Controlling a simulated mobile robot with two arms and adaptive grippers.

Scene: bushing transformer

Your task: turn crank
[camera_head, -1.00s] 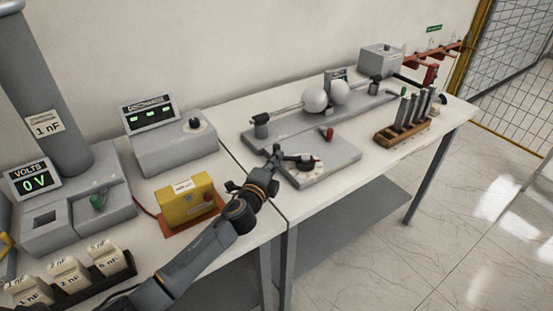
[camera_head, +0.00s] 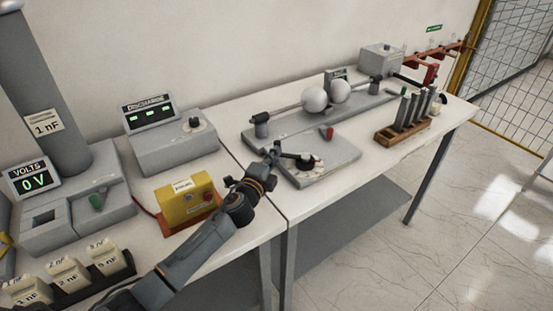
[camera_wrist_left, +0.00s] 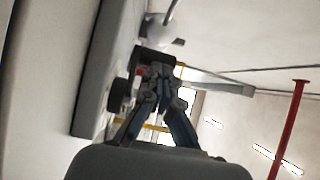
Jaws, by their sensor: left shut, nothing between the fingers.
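The crank (camera_head: 305,161) is a black arm on a pale round dial, mounted on a low grey base plate (camera_head: 335,163) on the right-hand table. My left gripper (camera_head: 275,151) reaches in from the left and is shut and empty. Its tips are at the left end of the crank arm, over the left edge of the base. I cannot tell whether they touch it. In the left wrist view the shut fingers (camera_wrist_left: 160,82) are beside a dark round knob (camera_wrist_left: 119,95) on the grey base. My right gripper is out of view.
A red knob (camera_head: 327,133) stands at the base's back edge. Behind is a rig with two white spheres (camera_head: 315,99). A yellow box (camera_head: 187,200) sits left of my forearm. A wooden rack (camera_head: 402,133) of grey rods stands to the right.

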